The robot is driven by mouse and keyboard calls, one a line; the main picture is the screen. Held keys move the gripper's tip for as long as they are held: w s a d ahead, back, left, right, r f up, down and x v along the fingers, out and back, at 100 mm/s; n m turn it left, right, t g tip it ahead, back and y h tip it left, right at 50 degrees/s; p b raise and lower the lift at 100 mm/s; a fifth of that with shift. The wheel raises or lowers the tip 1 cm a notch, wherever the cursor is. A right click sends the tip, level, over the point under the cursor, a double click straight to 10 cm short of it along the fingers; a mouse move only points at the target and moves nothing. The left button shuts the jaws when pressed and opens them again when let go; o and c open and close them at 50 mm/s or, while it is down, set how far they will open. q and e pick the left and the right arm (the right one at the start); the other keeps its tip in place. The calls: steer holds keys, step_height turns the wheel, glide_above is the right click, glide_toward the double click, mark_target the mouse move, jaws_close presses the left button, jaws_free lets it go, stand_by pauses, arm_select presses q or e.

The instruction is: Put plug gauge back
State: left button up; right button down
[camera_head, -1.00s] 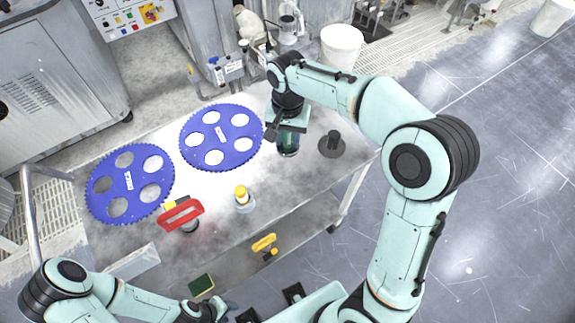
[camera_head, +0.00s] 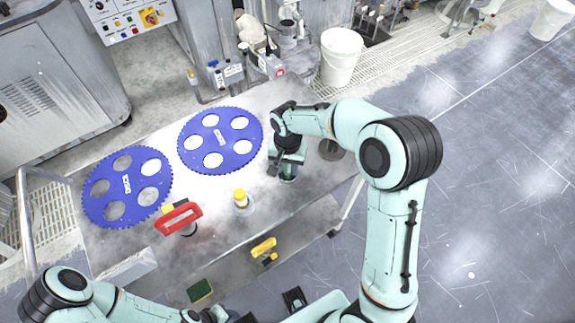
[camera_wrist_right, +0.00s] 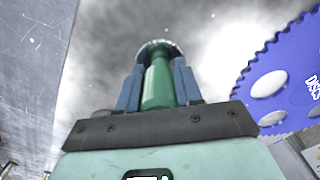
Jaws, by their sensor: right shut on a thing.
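The plug gauge appears to be the green-handled piece in my right gripper (camera_head: 288,171). In the right wrist view its green handle (camera_wrist_right: 158,84) stands between the two blue-grey fingers, and a greyish round end shows beyond it. My right gripper is shut on it, over the right part of the table (camera_head: 225,230). I cannot tell whether its lower end touches the tabletop. A dark round base (camera_head: 331,150) lies just right of the gripper, partly hidden by my right arm. My left gripper (camera_head: 212,315) is at the bottom edge, mostly cut off; its fingers are unclear.
Two blue toothed discs with round holes lie on the table, one left (camera_head: 128,187) and one in the middle (camera_head: 219,140). A yellow-handled item (camera_head: 264,247) sits by the front edge. Machines line the back.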

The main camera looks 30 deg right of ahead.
steer(key=shift+f, duration=0.1)
steer(key=c, duration=0.8)
jaws_free()
arm_select(q)
steer(key=shift+f, duration=0.1)
arm_select(e)
steer(key=shift+o, duration=0.2)
steer(key=shift+r, duration=0.4)
step_height(320, 180, up, 12)
steer(key=shift+f+p, duration=0.25)
steer(key=shift+p, duration=0.35)
arm_select(q)
steer(key=shift+w+r, duration=0.25)
steer(key=shift+r, duration=0.2)
steer(key=shift+w+r, duration=0.2)
steer(key=shift+r, duration=0.25)
